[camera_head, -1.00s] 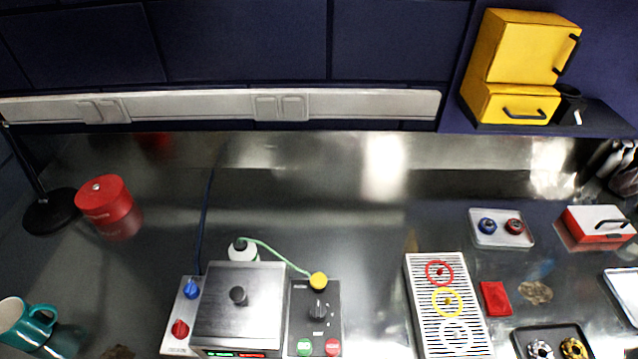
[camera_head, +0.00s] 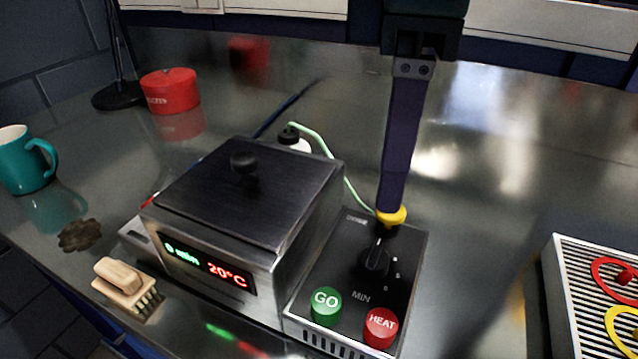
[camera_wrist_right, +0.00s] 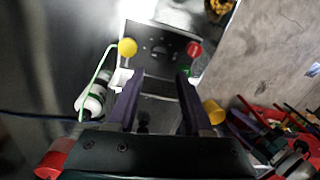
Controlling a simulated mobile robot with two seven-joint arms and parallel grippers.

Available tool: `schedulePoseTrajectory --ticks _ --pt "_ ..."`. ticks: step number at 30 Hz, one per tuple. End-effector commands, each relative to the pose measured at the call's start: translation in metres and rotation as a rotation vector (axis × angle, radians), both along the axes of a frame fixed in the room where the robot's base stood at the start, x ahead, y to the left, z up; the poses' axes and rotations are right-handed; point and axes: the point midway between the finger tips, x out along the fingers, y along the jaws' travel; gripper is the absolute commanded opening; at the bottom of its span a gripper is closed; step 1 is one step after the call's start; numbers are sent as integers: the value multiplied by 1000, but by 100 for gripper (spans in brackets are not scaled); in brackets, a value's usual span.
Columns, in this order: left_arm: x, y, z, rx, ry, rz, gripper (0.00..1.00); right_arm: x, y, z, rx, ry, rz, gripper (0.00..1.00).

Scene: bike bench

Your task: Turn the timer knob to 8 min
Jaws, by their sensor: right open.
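The timer knob (camera_head: 375,262) is a black dial on the dark control box (camera_head: 410,285), with a light pointer mark toward the box's far side. It also shows in the wrist view (camera_wrist_right: 158,50). A green GO button (camera_head: 326,305) and a red HEAT button (camera_head: 381,327) sit nearer the front. The adjoining display (camera_head: 208,266) shows green text, seemingly 0 min, and red 20°C. My right gripper (camera_head: 391,200) points down behind the knob, apart from it, by the yellow cap (camera_head: 391,216). In the wrist view its fingers (camera_wrist_right: 160,78) are apart and empty. My left gripper is not in view.
A lidded metal bath (camera_head: 245,200) stands left of the control box. A green tube (camera_head: 320,138) runs from a white bottle (camera_head: 294,143) to the yellow cap. A brush (camera_head: 128,282) lies at front left. A striped rack (camera_head: 590,300) stands right.

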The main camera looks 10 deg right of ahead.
Motion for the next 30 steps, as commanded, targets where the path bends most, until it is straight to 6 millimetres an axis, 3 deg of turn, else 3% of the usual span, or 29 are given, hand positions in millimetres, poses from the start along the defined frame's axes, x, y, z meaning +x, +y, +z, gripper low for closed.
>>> schedulePoseTrajectory --ticks 5,18,30 --pt "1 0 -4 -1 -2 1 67 1 -3 -11 -11 7 -1 51" --pt "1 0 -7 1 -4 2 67 -4 -1 -86 -9 4 0 51" --pt "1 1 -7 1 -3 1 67 -4 -1 -97 -9 0 0 51"
